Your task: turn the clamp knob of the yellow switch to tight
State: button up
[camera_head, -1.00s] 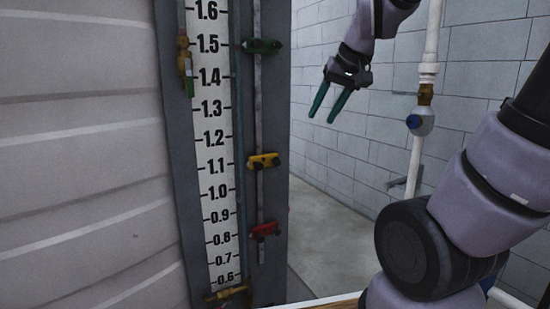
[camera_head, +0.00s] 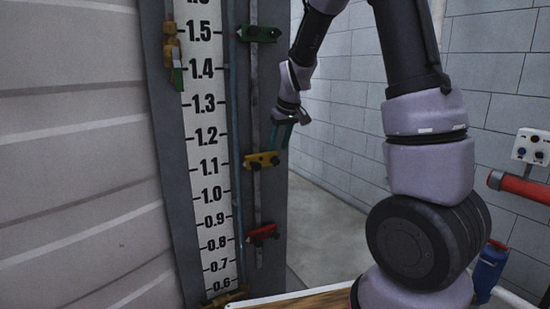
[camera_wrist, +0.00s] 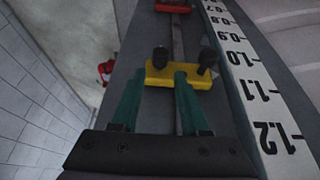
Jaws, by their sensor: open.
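The yellow switch (camera_head: 262,160) is clamped on a thin vertical rod beside the white scale, near the 1.1 mark. In the wrist view, the yellow switch (camera_wrist: 180,79) lies just past my fingertips, with a dark knob (camera_wrist: 160,57) at its left and another dark knob (camera_wrist: 208,58) at its right. My gripper (camera_head: 280,147) is open and empty, pointing down just above and right of the switch. In the wrist view, its green fingers (camera_wrist: 158,76) are spread, with the left knob in line with the gap. Whether a finger touches the switch I cannot tell.
A green switch (camera_head: 258,34) is higher on the rod (camera_head: 256,95) and a red switch (camera_head: 262,233) lower. The numbered scale (camera_head: 208,135) stands to the left. A block wall (camera_head: 340,110) and open floor (camera_head: 320,235) are to the right.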

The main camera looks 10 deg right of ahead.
aim_at(275, 156)
jog(key=x, duration=0.6)
grip_shut()
